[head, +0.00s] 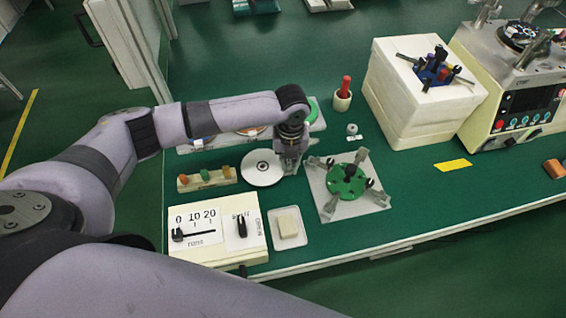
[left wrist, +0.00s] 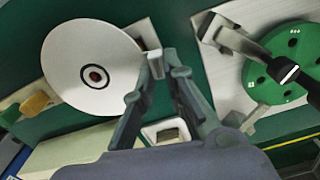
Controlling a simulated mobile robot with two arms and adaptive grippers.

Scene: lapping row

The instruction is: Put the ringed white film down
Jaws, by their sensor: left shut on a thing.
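The ringed white film (head: 262,168) is a round white disc left of my left gripper (head: 290,163) in the head view. In the left wrist view the film (left wrist: 93,58) shows a dark ring around a dark centre. My left gripper (left wrist: 161,62) is shut on a small pale tab at the film's right edge. I cannot tell whether the film touches the bench or hangs just above it. My right gripper is not in view.
A green disc (head: 347,193) with several clamps sits on a grey plate right of the gripper. A peg block (head: 207,180), a dial box (head: 218,250) and a small tray (head: 303,240) stand nearby. A large white block (head: 410,108) stands behind right.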

